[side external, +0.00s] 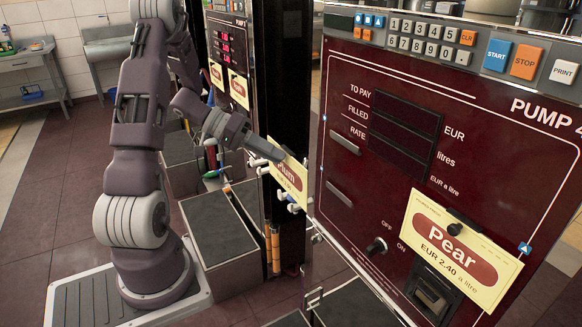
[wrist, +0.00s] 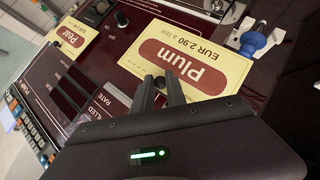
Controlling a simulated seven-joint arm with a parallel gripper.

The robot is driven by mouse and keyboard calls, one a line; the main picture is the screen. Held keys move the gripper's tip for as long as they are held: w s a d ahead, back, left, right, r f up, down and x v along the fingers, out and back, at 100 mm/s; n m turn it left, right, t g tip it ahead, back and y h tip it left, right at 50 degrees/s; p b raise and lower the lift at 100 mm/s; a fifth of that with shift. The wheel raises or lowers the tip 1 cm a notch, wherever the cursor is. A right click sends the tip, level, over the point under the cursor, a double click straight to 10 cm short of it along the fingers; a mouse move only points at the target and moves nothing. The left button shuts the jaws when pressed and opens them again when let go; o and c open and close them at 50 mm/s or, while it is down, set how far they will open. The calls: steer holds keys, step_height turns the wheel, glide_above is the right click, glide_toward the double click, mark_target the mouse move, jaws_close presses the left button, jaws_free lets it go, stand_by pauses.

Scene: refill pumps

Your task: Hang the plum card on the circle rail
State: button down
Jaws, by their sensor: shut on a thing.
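The plum card (side external: 289,184), cream with a dark red oval reading "Plum", is at the dark post left of the large pump panel. It also shows upside down in the wrist view (wrist: 205,52). My gripper (side external: 279,158) is shut on the card's small dark knob; its two fingers (wrist: 160,88) meet there in the wrist view. Two short grey bars, the upper one (side external: 345,143) and the lower one (side external: 340,194), sit on the panel right of the card. Small blue marks line the panel's left edge, too small for me to tell which is the circle.
A pear card (side external: 455,252) hangs on the panel's lower right, beside a blue triangle mark (side external: 525,248). White, blue-tipped pegs (side external: 290,203) are close by the plum card; one blue knob (wrist: 252,42) shows in the wrist view. A switch (side external: 377,246) juts from the panel.

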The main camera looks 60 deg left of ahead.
steer(key=shift+s+a, duration=0.1)
steer(key=s, duration=0.7)
stand_by(0.6)
stand_by(1.4)
steer(key=w+d+r, duration=0.4)
steer(key=d+r, duration=0.4)
steer(key=d, duration=0.3)
glide_toward(348, 146)
steer(key=shift+w+d+f, duration=0.15)
steer(key=shift+d+f, duration=0.45)
steer(key=shift+d, duration=0.05)
steer(key=shift+w+d+f, duration=0.2)
steer(key=shift+d+f, duration=0.4)
steer(key=shift+w, duration=1.5)
steer(key=shift+f, duration=0.8)
steer(key=c, duration=1.3)
jaws_free()
steer(key=shift+s, duration=0.1)
